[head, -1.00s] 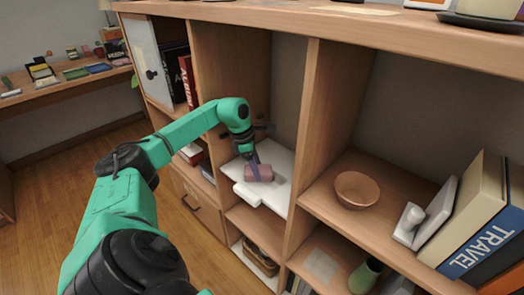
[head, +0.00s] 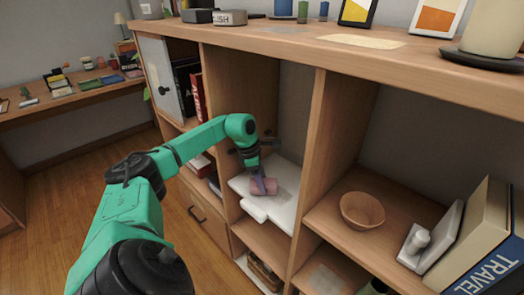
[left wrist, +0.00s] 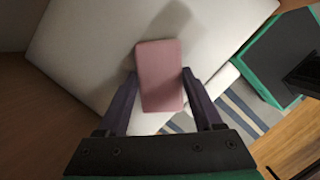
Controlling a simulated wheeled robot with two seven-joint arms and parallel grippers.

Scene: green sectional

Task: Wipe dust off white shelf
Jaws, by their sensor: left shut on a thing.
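The white shelf (head: 281,209) is a pale board inside the middle compartment of the wooden unit, and it fills much of the left wrist view (left wrist: 95,45). A pinkish block-shaped wiper (head: 268,187) is at the shelf's front part; it also shows in the left wrist view (left wrist: 160,75). My left gripper (head: 261,184) is shut on this wiper, with one purple finger on each side of it. I cannot tell whether the wiper touches the board. No dust can be made out clearly. My right gripper is not in view.
Wooden dividers stand close on both sides of my left arm. A wooden bowl (head: 362,210), a white bookend-like object (head: 419,243) and a travel book (head: 480,255) occupy the right compartment. A unit top (head: 290,37) carries several items above. Open floor lies at left.

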